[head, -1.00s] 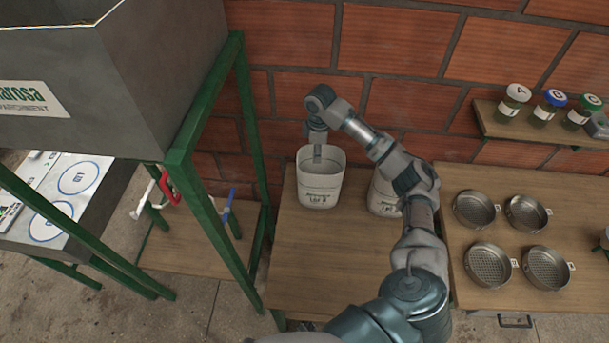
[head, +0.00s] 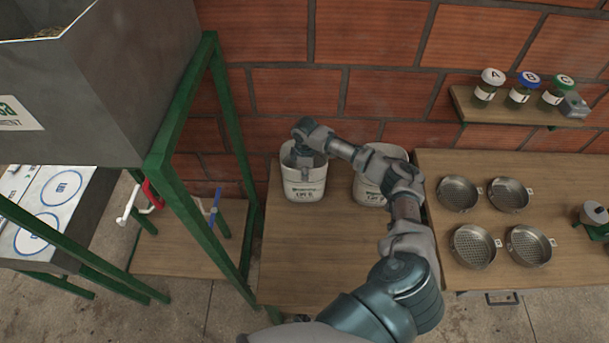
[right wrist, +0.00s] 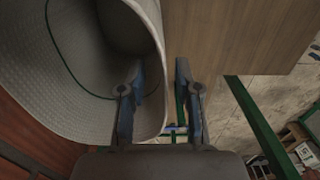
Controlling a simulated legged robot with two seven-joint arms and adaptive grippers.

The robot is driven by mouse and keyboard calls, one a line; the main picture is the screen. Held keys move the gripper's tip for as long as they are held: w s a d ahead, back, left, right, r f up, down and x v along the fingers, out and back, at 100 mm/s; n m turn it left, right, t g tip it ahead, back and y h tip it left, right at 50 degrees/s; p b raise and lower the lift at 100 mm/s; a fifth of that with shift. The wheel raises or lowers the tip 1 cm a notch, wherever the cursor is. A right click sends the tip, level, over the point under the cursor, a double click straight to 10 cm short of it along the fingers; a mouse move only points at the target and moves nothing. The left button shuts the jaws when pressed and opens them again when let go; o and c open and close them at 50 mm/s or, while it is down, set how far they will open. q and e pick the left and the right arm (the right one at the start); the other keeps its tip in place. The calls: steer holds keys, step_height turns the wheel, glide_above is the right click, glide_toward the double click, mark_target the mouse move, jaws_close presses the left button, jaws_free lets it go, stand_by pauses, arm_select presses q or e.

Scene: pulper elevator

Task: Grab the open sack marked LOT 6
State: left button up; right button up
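Two open whitish sacks stand upright side by side on the wooden table against the brick wall. The left sack (head: 305,188) has a small printed label that seems to read LOT 6, though the digit is blurred. The right sack (head: 369,190) is partly covered by my right arm, and its lot number is not legible. My right gripper (right wrist: 158,66) is at the left sack's mouth with its fingers apart. In the right wrist view one finger is inside the sack (right wrist: 75,75) and the other is outside, with the rim wall between them. My left gripper is not seen.
A green frame (head: 190,150) with a grey hopper (head: 140,75) stands left of the table. Several round sieves (head: 473,247) lie on the right-hand table. A shelf (head: 470,105) holds capped jars. The table front (head: 300,260) is clear.

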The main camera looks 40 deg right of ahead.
steer(key=shift+a+f, duration=0.25)
steer(key=shift+f, duration=0.9)
steer(key=shift+a+r, duration=0.1)
steer(key=shift+a, duration=0.05)
jaws_close()
